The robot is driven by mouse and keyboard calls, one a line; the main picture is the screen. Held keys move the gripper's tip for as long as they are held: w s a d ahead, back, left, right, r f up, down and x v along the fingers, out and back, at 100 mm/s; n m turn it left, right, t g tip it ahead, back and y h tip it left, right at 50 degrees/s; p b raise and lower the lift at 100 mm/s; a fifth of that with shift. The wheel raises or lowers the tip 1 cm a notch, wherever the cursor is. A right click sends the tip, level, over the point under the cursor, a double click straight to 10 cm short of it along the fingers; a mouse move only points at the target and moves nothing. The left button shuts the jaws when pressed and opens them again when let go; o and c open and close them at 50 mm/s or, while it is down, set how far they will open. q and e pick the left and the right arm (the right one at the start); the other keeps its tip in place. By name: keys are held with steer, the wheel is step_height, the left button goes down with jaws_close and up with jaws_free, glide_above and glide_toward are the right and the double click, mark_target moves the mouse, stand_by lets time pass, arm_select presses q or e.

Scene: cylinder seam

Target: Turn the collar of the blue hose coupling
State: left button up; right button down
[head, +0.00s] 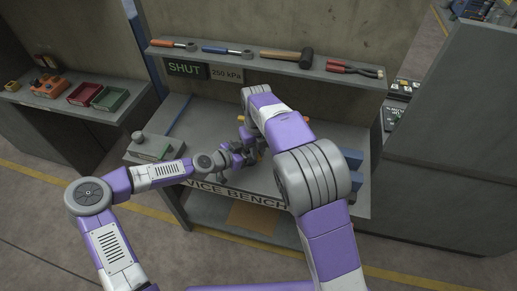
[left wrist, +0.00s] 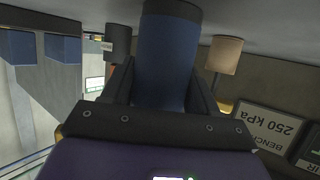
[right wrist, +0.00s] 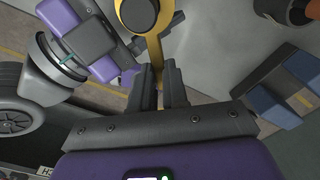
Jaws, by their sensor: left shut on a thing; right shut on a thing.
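In the left wrist view a thick dark blue cylinder, seemingly the blue hose coupling (left wrist: 167,55), stands between the jaws of my left gripper (left wrist: 160,90), which is shut on it. In the right wrist view my right gripper (right wrist: 160,80) is shut on the handle of a yellow ring-ended tool (right wrist: 156,50). The tool's ring is around or over a dark round end (right wrist: 138,13); I cannot tell how it sits. In the head view both grippers meet over the bench, and my right arm hides most of the coupling and tool.
The service bench (head: 215,115) is around the work. A shelf (head: 200,55) behind holds tools, including a hammer (head: 290,57); SHUT (head: 184,69) and 250 kPa (head: 227,74) signs hang below it. A grey-green box (head: 152,147) stands left, blue blocks (head: 352,170) right.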

stand_by(0.3)
steer(key=c, duration=1.1)
jaws_free()
steer(key=shift+r, duration=0.15)
step_height(320, 180, up, 12)
steer(key=shift+f, duration=0.1)
steer(key=shift+c, duration=0.4)
